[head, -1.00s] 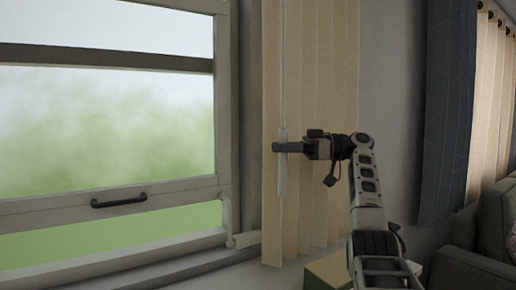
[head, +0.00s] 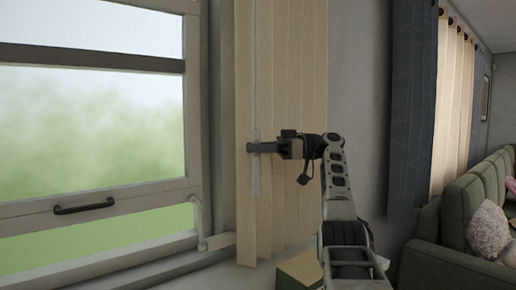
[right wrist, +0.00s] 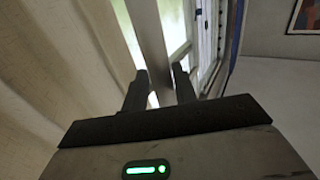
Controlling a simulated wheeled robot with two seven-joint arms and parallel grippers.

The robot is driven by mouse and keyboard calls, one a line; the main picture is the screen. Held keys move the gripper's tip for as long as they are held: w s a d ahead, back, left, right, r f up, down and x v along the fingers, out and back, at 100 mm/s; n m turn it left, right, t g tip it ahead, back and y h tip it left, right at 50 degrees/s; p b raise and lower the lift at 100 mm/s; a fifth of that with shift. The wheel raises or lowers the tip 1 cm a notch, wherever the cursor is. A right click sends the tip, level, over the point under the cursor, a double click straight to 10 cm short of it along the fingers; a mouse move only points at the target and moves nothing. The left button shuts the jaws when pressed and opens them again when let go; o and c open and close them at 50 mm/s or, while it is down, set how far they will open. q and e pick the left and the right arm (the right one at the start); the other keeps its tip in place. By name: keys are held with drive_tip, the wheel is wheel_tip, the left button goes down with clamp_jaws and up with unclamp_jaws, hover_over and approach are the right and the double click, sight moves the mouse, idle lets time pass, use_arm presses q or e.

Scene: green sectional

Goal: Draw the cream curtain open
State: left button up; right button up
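The cream curtain (head: 295,80) hangs in a narrow, folded bundle at the right side of the window. A thin pale wand with a thicker grip (head: 256,180) hangs down along its left part. My right gripper (head: 262,148) reaches in from the right and is at the wand's grip. The curtain's folds fill the left of that view. My left gripper is out of view.
The window (head: 95,120) with its dark handle (head: 84,205) is at left. A box-like object (head: 298,270) is below the curtain. A dark blue curtain (head: 412,110), another cream curtain (head: 452,100) and a green sofa (head: 455,225) are at right.

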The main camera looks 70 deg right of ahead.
drive_tip(key=shift+s, duration=0.1)
drive_tip(key=v, duration=0.7)
drive_tip(key=shift+s+d+p, duration=0.15)
drive_tip(key=shift+p, duration=0.3)
